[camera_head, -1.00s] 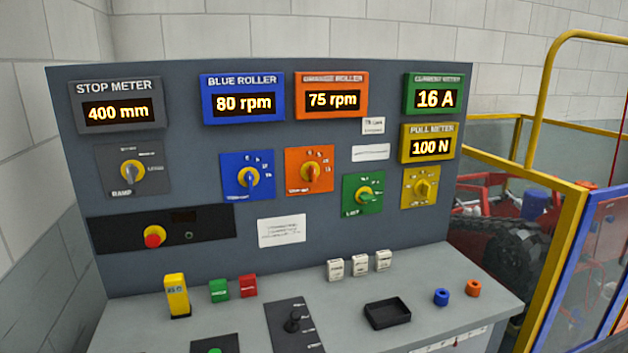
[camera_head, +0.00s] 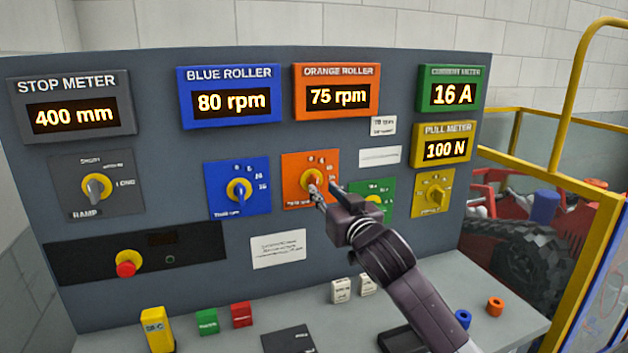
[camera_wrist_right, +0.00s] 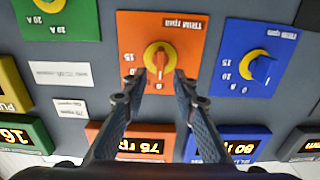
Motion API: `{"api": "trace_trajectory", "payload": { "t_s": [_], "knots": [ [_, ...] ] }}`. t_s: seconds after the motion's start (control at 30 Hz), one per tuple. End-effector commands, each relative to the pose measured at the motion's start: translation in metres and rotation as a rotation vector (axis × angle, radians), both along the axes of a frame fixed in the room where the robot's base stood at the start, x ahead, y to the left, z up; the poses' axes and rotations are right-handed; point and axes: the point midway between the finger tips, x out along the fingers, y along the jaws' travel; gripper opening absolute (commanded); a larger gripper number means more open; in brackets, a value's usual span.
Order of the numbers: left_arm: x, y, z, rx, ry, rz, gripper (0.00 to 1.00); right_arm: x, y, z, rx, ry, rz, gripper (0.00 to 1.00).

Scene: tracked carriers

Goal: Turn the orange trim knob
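The orange trim knob (camera_head: 312,176) is mounted on an orange plate (camera_head: 296,166) on the upright panel, with a yellow ring around its orange pointer. My right gripper (camera_head: 327,190) is in front of the plate's lower right part. The right wrist view shows the same knob (camera_wrist_right: 157,58) between and just beyond the two fingertips of my right gripper (camera_wrist_right: 158,84). The fingers are spread apart with clear gaps to the knob, and nothing is held. The orange roller meter (camera_head: 336,96) reads 75 rpm. My left gripper is not in view.
A blue knob (camera_head: 239,190) sits left of the orange one, and a green plate (camera_head: 379,188), partly hidden by my right arm, sits to its right. A red stop button (camera_head: 126,268) is lower left. The desk below holds small blocks and rings.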

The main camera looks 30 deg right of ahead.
Motion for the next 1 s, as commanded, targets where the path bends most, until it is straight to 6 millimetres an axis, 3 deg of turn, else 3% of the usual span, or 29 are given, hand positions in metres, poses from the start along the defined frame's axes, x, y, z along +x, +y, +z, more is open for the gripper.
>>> {"api": "trace_trajectory", "payload": {
  "t_s": [0.1, 0.23, 0.37, 0.5, 0.6, 0.77, 1.0],
  "knots": [
    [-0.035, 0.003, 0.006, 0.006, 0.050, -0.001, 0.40, 0.020, -0.005, 0.003, 0.000, 0.001, -0.002, 0.26],
    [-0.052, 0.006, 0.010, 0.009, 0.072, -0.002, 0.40, 0.038, -0.009, 0.002, 0.000, 0.002, -0.001, 0.26],
    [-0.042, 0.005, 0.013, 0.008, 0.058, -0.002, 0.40, 0.051, -0.012, 0.001, -0.001, 0.002, -0.001, 0.26],
    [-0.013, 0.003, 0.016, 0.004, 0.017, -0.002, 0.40, 0.057, -0.014, 0.000, -0.001, 0.002, -0.001, 0.26],
    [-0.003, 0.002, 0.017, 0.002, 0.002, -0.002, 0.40, 0.058, -0.014, 0.000, -0.001, 0.002, 0.000, 0.26],
    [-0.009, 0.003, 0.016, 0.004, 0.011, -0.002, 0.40, 0.058, -0.014, -0.001, -0.001, 0.002, 0.000, 0.26],
    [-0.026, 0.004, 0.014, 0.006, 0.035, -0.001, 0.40, 0.058, -0.014, -0.001, -0.001, 0.002, 0.000, 0.00]
  ]
}}
